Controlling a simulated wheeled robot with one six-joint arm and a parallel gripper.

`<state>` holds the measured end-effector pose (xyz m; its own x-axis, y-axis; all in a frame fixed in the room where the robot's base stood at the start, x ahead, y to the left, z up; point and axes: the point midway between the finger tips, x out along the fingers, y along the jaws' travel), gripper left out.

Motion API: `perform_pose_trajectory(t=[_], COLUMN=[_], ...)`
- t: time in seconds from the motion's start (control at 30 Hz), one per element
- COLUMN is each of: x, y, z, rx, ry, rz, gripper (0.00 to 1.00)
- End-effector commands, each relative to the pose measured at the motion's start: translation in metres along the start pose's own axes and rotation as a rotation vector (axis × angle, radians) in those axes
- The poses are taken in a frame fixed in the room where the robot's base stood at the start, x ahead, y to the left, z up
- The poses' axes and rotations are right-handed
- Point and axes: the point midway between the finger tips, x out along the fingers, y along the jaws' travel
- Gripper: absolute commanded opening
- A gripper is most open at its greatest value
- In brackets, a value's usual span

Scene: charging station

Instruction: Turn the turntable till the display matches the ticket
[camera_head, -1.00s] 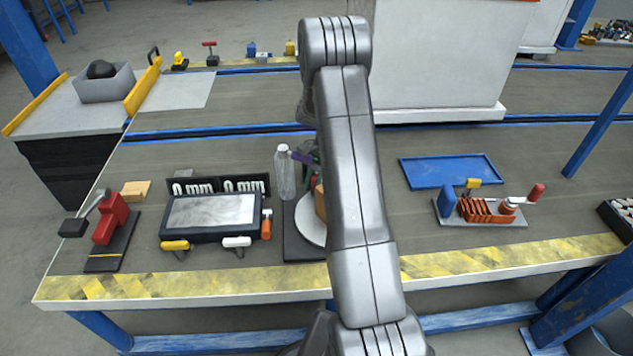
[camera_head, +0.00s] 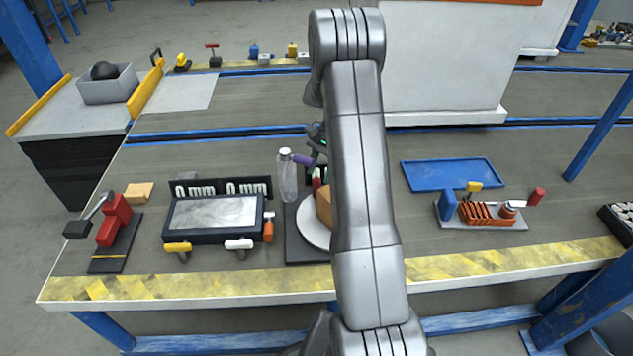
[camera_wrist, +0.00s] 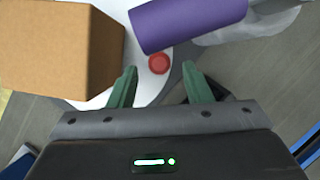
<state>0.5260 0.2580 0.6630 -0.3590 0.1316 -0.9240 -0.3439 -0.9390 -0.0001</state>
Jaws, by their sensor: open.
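The turntable is a white disc (camera_head: 312,228) on a dark base (camera_head: 296,250), partly hidden behind my arm. A tan box (camera_head: 323,205) stands on it; the box (camera_wrist: 62,50) fills the upper left of the wrist view. A purple cylinder (camera_head: 303,159) shows behind the disc, and in the wrist view (camera_wrist: 188,22) it lies across the top. A small round red piece (camera_wrist: 158,64) appears between the fingertips of my gripper (camera_wrist: 159,70). My green fingers are apart with nothing clamped; contact cannot be told. I cannot identify a ticket for certain.
A clear bottle (camera_head: 287,180) stands left of the turntable. Further left are a framed panel (camera_head: 212,214), panels reading "0 mm" (camera_head: 246,187) and a red lever device (camera_head: 115,220). A blue tray (camera_head: 453,174) and a clamp fixture (camera_head: 482,212) are right.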

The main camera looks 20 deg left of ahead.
Motion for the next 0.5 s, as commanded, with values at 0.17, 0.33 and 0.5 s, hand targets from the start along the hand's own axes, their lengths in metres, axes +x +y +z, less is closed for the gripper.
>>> perform_pose_trajectory(t=[0.17,0.33,0.5], x=[-0.043,-0.067,-0.077], y=[0.0,0.0,0.0], z=[0.0,0.0,0.0], rx=[0.0,0.0,0.001], ry=[0.001,0.0,-0.001], rz=[-0.002,-0.001,0.001], gripper=[0.45,0.45,0.45])
